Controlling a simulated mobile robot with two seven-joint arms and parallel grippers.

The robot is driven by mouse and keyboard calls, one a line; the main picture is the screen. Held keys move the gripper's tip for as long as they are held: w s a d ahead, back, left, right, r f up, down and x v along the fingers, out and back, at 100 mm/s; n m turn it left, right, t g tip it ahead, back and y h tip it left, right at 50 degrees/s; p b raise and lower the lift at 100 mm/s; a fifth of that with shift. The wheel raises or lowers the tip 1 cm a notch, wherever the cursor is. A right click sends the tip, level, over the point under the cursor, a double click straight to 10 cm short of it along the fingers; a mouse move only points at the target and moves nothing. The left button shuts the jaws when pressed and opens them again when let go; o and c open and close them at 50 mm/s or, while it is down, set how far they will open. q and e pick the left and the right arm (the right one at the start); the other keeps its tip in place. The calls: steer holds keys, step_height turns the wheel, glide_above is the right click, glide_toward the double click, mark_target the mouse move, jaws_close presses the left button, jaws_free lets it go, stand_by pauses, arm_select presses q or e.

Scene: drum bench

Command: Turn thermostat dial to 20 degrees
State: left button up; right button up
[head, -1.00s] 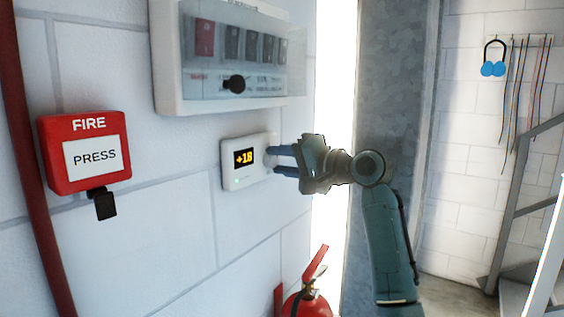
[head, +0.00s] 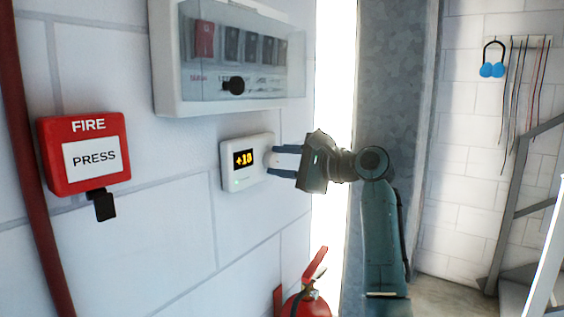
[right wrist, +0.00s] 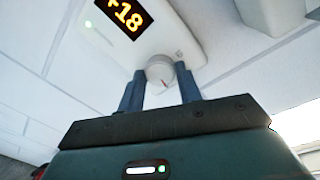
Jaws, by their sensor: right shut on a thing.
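The white thermostat (head: 240,178) is mounted on the white block wall, and its display reads +18 in yellow digits. It also shows at the top of the right wrist view (right wrist: 168,28), with the same reading. Its round white dial (right wrist: 160,74) has a small red mark and sits at the thermostat's right side. My right gripper (head: 273,161) reaches in from the right, with its two dark blue fingers on either side of the dial, shut on it. The left gripper is out of view.
A clear-covered switch box (head: 240,100) is above the thermostat. A red fire call point (head: 118,155) hangs to the left, beside a red pipe (head: 28,160). A red fire extinguisher (head: 306,303) stands below.

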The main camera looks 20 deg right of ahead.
steer(key=shift+m, duration=1.1)
steer(key=shift+y, duration=0.3)
steer(key=o, duration=1)
steer(key=shift+d, duration=0.1)
